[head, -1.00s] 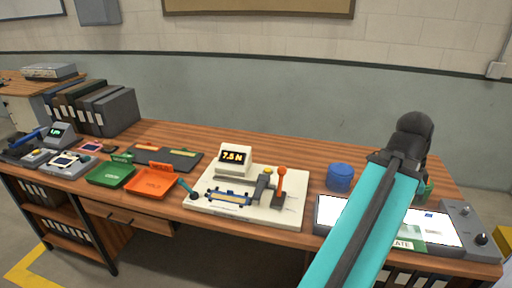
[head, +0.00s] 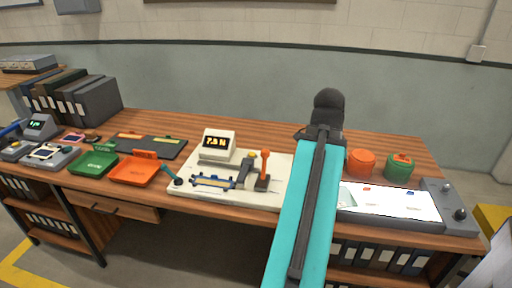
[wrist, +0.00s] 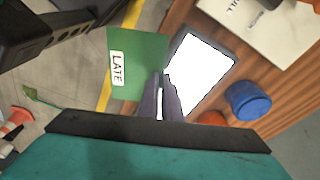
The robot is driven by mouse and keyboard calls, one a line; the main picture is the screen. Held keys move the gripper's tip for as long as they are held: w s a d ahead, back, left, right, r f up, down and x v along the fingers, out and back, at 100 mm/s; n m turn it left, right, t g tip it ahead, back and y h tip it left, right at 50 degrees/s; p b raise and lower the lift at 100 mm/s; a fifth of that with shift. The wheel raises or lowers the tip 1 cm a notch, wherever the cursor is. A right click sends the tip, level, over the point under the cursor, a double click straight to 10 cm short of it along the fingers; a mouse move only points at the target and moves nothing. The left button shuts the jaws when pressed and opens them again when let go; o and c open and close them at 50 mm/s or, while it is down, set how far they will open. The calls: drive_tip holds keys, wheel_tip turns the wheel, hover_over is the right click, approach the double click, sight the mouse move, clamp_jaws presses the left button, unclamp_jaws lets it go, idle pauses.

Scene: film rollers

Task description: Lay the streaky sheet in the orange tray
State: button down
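A green sheet with a white LATE label (wrist: 135,55) shows in the wrist view, with floor visible beyond it. My gripper (wrist: 163,85) appears shut on its lower right edge and holds it clear of the bench. I cannot make out streaks on it. In the head view my arm hides my fingers and most of the sheet. The orange tray (head: 135,172) lies on the bench to the left of the test device, well left of my arm. It looks empty, and the wrist view does not show it.
A green tray (head: 93,164) sits left of the orange one. A measuring device with a display (head: 219,145) and an orange lever stands between tray and arm. A lit panel (head: 395,202), orange tub (head: 362,162) and green tub (head: 400,166) are at right. The wrist view shows a blue tub (wrist: 248,100).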

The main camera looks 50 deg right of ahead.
drive_tip(key=w+a+f+n+b, duration=0.1)
drive_tip(key=w+a+f+n, duration=0.3)
drive_tip(key=w, duration=0.7)
drive_tip(key=w+a+n+t+b, duration=0.1)
drive_tip(key=w+a+n+b, duration=0.1)
drive_tip(key=w+a, duration=0.6)
drive_tip(key=w+a+f+n+b, duration=0.1)
drive_tip(key=w+a+f+n, duration=0.2)
drive_tip(key=w, duration=1)
drive_tip(key=w+a+f+n+t+b, duration=0.1)
drive_tip(key=w+a+f+n, duration=0.1)
drive_tip(key=w+a+n, duration=0.7)
drive_tip(key=w+a+f+n+t+y+b, duration=0.1)
drive_tip(key=w+a+f+n+b, duration=0.1)
drive_tip(key=w+a+n, duration=0.7)
drive_tip(key=shift+w+a+f, duration=0.4)
drive_tip(key=shift+w+a, duration=1.75)
drive_tip(key=shift+a, duration=1.5)
drive_tip(key=shift+w+a+f, duration=0.4)
drive_tip(key=shift+w+a, duration=1.7)
drive_tip(key=shift+a, duration=1.55)
